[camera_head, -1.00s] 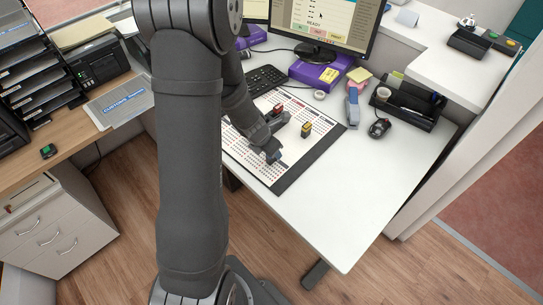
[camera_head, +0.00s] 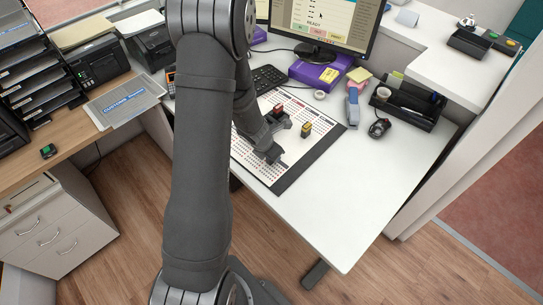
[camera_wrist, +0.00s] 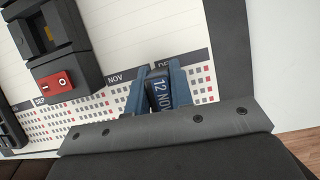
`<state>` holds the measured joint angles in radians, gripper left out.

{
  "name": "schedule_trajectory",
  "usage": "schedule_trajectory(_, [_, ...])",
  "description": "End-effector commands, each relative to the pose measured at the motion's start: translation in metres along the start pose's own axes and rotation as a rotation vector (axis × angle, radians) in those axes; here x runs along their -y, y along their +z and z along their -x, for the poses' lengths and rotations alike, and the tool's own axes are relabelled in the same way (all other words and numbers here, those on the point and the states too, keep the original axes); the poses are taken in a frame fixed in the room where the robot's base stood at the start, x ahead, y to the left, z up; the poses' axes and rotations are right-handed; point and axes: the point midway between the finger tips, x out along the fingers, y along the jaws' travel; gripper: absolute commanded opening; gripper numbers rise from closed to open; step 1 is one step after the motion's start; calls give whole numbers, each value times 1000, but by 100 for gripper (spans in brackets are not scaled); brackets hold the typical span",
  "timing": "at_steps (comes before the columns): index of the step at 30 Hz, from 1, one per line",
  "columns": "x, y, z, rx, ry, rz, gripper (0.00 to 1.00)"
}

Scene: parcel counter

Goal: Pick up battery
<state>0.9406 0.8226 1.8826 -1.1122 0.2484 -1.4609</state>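In the wrist view my gripper (camera_wrist: 160,92) has its two blue fingers close together, pointing down over the calendar sheet.
A black device with a red rocker switch (camera_wrist: 54,83) is at the wrist view's upper left, a brownish part inside its frame. The calendar sheet (camera_head: 262,172) lies on the white desk. A mouse (camera_head: 379,128), blue stapler (camera_head: 352,108) and black organizer (camera_head: 407,105) are right. The desk's front right is clear.

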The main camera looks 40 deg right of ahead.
Motion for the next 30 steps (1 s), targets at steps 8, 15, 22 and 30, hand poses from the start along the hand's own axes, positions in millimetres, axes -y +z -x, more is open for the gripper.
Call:
schedule_trajectory(8, [0,0,0,0,0,0,0])
schedule_trajectory(15, [0,2,3,1,0,0,0])
schedule_trajectory(22, [0,8,17,3,0,-2,0])
schedule_trajectory(30, [24,23,51,4,-1,-8,0])
